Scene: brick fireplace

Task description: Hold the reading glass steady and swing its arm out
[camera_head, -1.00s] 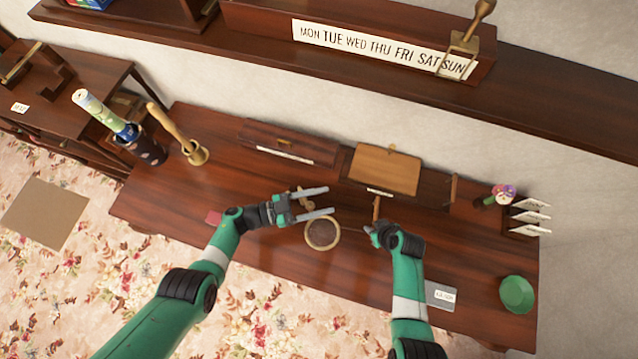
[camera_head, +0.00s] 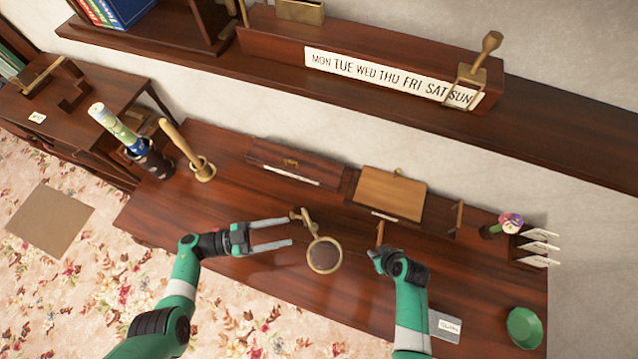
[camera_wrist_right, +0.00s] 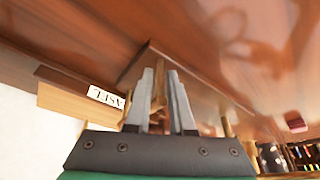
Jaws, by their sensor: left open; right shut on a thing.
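The reading glass (camera_head: 324,255) has a round brass rim and a dark lens. Its jointed brass arm (camera_head: 304,220) stands behind and left of the rim on the dark wooden desk (camera_head: 240,205). My left gripper (camera_head: 290,232) is open and empty, its fingertips just left of the brass arm and apart from it. My right gripper (camera_head: 372,256) is to the right of the rim.
A wooden box (camera_head: 388,193) and a long dark drawer (camera_head: 295,168) are behind the glass. A brass mortar with pestle (camera_head: 202,168) and a dark cup (camera_head: 150,160) stand at the left. A green bowl (camera_head: 524,327) is at the right. The desk's left front is mostly clear.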

